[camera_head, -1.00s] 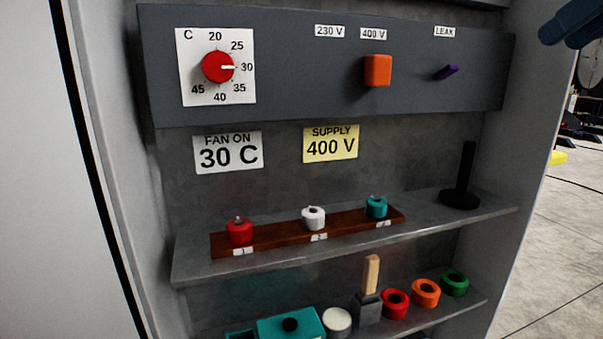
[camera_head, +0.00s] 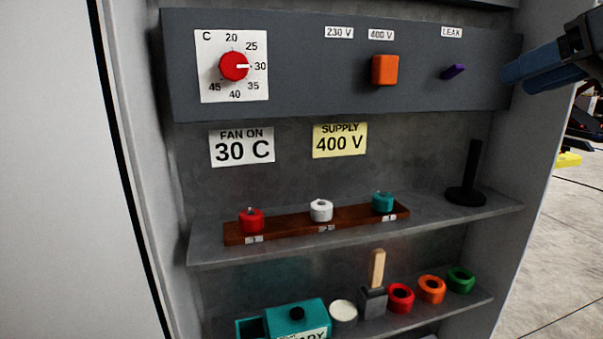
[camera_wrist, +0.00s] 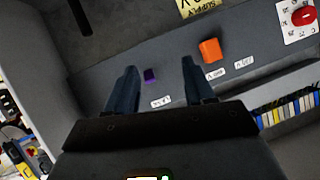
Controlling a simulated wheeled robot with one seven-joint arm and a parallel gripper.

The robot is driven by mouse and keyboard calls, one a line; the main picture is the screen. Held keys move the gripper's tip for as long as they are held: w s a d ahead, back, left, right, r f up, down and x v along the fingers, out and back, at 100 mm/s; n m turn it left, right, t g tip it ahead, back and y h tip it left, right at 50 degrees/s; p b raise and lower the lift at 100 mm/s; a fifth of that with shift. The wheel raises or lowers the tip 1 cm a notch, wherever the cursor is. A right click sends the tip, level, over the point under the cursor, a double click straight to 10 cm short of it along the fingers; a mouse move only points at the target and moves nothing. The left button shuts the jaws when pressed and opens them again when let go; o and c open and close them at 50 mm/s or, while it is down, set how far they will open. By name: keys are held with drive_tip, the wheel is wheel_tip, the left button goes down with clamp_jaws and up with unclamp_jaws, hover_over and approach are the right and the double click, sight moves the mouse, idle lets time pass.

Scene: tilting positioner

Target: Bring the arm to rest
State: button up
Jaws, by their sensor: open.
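My gripper (camera_wrist: 160,88) is open and empty in the wrist view, its two dark blue fingers apart. The small purple lever (camera_wrist: 151,76) under the LEAK label shows between the fingers, apart from them as far as I can see. In the head view, my blue fingers (camera_head: 545,66) enter from the right edge, to the right of the purple lever (camera_head: 453,71). The orange switch (camera_head: 385,70) sits below the 400 V label. The red dial (camera_head: 234,66) points at 30.
A shelf (camera_head: 440,222) below the panel carries a wooden strip (camera_head: 285,225) with red, white and teal pieces, and a black post (camera_head: 472,175). Open floor lies right.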

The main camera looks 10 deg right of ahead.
drive_tip(key=w+a+f+m+t+y, duration=0.2)
drive_tip(key=w+a+f, duration=0.2)
drive_tip(key=f, duration=0.5)
drive_tip(key=s+a+f+m+t+h, duration=0.1)
drive_tip(key=s+a+f+m+h, duration=0.3)
drive_tip(key=f, duration=0.8)
drive_tip(key=s+a+f+m+t, duration=0.1)
drive_tip(key=s+a+f, duration=0.2)
drive_tip(key=a+f, duration=0.55)
drive_tip(key=s+a+f+n+g+h, duration=0.1)
drive_tip(key=s+a+f+h, duration=0.1)
drive_tip(key=s+f, duration=1.15)
drive_tip(key=s+a+r+n, duration=0.1)
drive_tip(key=s+n, duration=0.2)
drive_tip(key=s, duration=0.7)
drive_tip(key=s+r+n+y, duration=0.1)
drive_tip(key=s+r+n, duration=0.1)
drive_tip(key=s, duration=0.8)
drive_tip(key=shift+s+a+r+n+g+b, duration=0.2)
drive_tip(key=shift+a+n+g+b, duration=0.15)
drive_tip(key=shift+n, duration=0.25)
drive_tip(key=shift+c, duration=0.2)
